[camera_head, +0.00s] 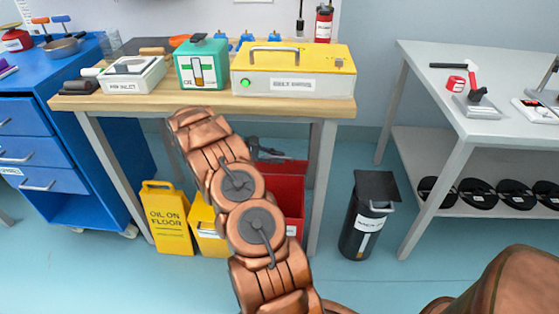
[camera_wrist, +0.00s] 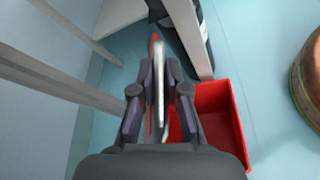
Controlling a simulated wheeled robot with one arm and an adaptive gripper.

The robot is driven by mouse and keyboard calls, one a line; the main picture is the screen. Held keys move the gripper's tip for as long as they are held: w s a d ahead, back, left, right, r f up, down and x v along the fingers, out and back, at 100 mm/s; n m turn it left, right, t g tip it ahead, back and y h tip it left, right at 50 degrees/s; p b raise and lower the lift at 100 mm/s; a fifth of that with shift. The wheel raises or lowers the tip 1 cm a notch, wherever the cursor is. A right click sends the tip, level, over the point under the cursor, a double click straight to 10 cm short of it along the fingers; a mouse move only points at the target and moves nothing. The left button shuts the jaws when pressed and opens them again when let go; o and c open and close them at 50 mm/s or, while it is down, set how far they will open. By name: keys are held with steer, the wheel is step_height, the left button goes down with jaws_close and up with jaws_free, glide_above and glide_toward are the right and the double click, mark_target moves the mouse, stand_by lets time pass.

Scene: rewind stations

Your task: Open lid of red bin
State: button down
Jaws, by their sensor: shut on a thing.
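The red bin (camera_head: 290,190) stands on the floor under the wooden table, partly hidden behind my arm. In the wrist view its red open box (camera_wrist: 222,115) lies just right of my gripper, and I see into its inside. My gripper (camera_wrist: 160,75) is shut on a thin, upright red and pale panel (camera_wrist: 157,50), seen edge-on, which looks like the bin's lid. In the head view my gripper (camera_head: 266,152) shows small and dark behind my arm, at the bin's back. The lid's exact angle and hinge are hard to tell.
A yellow bin (camera_head: 206,228) and a yellow "oil on floor" sign (camera_head: 166,220) stand left of the red bin. The wooden table's edge (camera_head: 300,106) and legs are close around my arm.

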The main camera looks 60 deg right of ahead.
stand_by(0.3)
steer(key=c, duration=1.2)
jaws_free()
steer(key=shift+v, duration=6.05)
steer(key=shift+s, duration=0.1)
